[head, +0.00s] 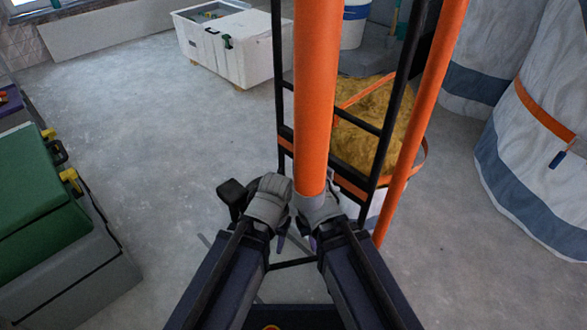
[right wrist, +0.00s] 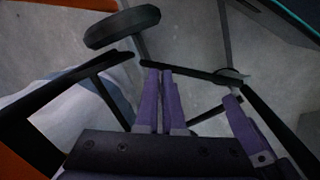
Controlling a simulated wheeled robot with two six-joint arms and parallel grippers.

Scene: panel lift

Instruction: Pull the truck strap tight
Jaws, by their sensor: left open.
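A black ladder-like frame (head: 345,119), which looks like the truck, stands upright ahead of me. An orange band (head: 349,187) runs across it low down; whether this is the strap I cannot tell. My left gripper (head: 283,240) is open, low beside the foot of a thick orange post (head: 314,95). My right gripper (head: 311,242) is close beside it, mostly hidden by my own wrist. In the right wrist view its purple fingers (right wrist: 161,100) are together, with nothing visible between them. A black bar (right wrist: 190,75) passes near their tips.
A black block (head: 231,196) sits left of my left gripper. A bag of yellow material (head: 372,135) stands behind the frame. A white crate (head: 228,48) is at the back, green and grey cases (head: 40,190) at left, and large white sacks (head: 520,150) at right. The left-centre floor is clear.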

